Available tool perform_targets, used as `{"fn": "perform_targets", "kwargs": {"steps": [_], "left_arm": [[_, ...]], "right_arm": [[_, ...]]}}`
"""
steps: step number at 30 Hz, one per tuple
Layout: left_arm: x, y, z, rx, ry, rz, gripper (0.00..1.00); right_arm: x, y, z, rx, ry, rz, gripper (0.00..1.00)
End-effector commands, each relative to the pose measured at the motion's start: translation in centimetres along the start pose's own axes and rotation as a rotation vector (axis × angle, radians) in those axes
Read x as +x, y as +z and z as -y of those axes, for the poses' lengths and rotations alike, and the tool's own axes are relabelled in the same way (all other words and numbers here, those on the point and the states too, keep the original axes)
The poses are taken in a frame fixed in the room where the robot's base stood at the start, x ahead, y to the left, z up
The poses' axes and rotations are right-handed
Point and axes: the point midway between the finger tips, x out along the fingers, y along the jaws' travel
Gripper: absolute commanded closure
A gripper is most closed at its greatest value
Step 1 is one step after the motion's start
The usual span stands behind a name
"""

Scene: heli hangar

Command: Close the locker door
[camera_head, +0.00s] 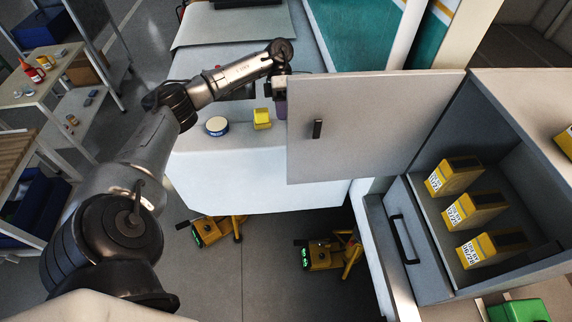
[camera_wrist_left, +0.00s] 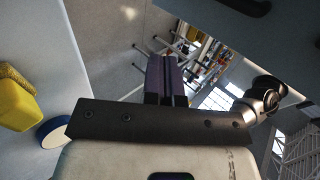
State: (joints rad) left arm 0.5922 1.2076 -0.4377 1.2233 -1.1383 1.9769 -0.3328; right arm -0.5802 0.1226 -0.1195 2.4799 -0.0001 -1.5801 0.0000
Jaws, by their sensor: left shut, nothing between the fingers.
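The locker door (camera_head: 375,145) is a flat grey panel with a small dark handle (camera_head: 317,128). It stands wide open, swung out to the left of the grey locker (camera_head: 520,110). My left gripper (camera_head: 281,106) is at the door's free left edge, partly hidden by it; I cannot tell if they touch. In the left wrist view its purple fingers (camera_wrist_left: 166,80) are together with nothing between them. A grey panel with a dark handle, seemingly the door (camera_wrist_left: 215,15), fills the top of that view. My right gripper is not in view.
Several yellow boxes (camera_head: 474,211) stand inside the locker. A white table (camera_head: 240,185) behind the door bears a yellow item (camera_head: 262,118) and a round blue-white tin (camera_head: 217,126). Yellow devices (camera_head: 322,256) sit on the floor.

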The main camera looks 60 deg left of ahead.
Motion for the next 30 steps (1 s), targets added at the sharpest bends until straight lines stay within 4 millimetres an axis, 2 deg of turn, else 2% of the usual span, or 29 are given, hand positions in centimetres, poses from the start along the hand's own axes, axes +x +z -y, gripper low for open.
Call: {"fn": "perform_targets", "kwargs": {"steps": [4, 8, 21, 30], "left_arm": [[0.1, -0.6, -0.1, -0.007, 0.001, -0.026, 1.0], [1.3, -0.7, 0.0, -0.008, 0.0, -0.03, 1.0], [9.1, -0.9, 0.2, -0.006, -0.002, -0.028, 1.0], [11.7, -0.9, 2.2, -0.005, -0.001, -0.026, 1.0]], "right_arm": [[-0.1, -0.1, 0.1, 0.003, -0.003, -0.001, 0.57], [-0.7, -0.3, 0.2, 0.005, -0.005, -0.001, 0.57], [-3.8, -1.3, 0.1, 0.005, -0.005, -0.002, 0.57], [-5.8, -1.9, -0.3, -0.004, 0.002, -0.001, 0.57]]}}
